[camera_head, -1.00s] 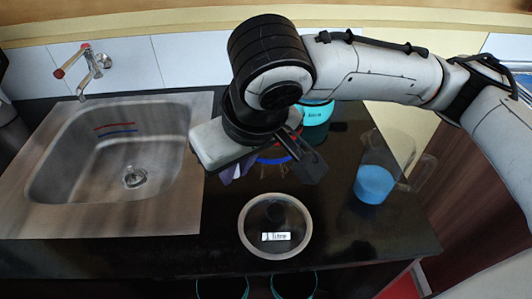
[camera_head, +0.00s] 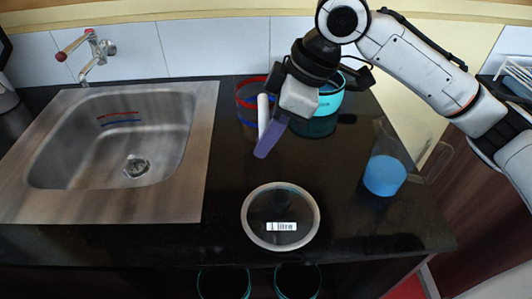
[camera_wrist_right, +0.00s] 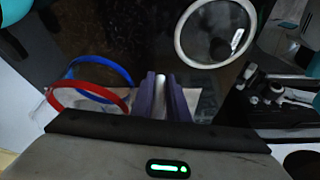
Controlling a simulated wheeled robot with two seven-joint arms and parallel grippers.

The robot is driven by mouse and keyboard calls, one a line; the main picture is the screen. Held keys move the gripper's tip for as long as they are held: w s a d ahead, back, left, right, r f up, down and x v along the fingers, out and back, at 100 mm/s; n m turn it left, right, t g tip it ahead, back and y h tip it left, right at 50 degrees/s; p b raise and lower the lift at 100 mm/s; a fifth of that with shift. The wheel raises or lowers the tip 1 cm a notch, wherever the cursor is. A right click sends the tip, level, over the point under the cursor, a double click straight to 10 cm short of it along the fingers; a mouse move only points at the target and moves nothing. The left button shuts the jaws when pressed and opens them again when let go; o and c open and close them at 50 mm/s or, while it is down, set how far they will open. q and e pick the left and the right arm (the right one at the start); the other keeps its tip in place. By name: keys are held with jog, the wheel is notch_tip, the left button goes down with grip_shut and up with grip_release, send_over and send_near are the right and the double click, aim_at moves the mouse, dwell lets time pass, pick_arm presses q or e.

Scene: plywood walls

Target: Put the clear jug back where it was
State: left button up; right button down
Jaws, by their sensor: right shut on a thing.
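A clear jug (camera_head: 249,97) with a red ring and a blue ring is at the back of the black counter, right of the sink. My right gripper (camera_head: 267,138), with purple fingers, is shut on its pale handle (camera_head: 263,112). In the right wrist view, the fingers (camera_wrist_right: 165,98) close around the handle (camera_wrist_right: 161,84), and the rings (camera_wrist_right: 98,72) show to the left. I cannot tell whether the jug's base touches the counter. Another clear jug (camera_head: 386,172), holding blue liquid, stands on the right. My left gripper is out of view.
A steel sink (camera_head: 210,130) fills the left side, with a tap (camera_head: 92,55) behind. A teal container (camera_head: 322,105) stands behind my right gripper. A round dark disc with a pale rim (camera_head: 247,225), labelled 1 litre, lies at the front. Counter between disc and sink is clear.

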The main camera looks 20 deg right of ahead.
notch_tip(320, 180, down, 4)
jog(key=shift+f, duration=0.2)
jog(key=c, duration=1.7)
grip_release()
jog(key=shift+f, duration=0.1)
jog(key=v, duration=1.2)
jog(key=shift+s+p, duration=0.1)
jog(key=shift+p, duration=0.2)
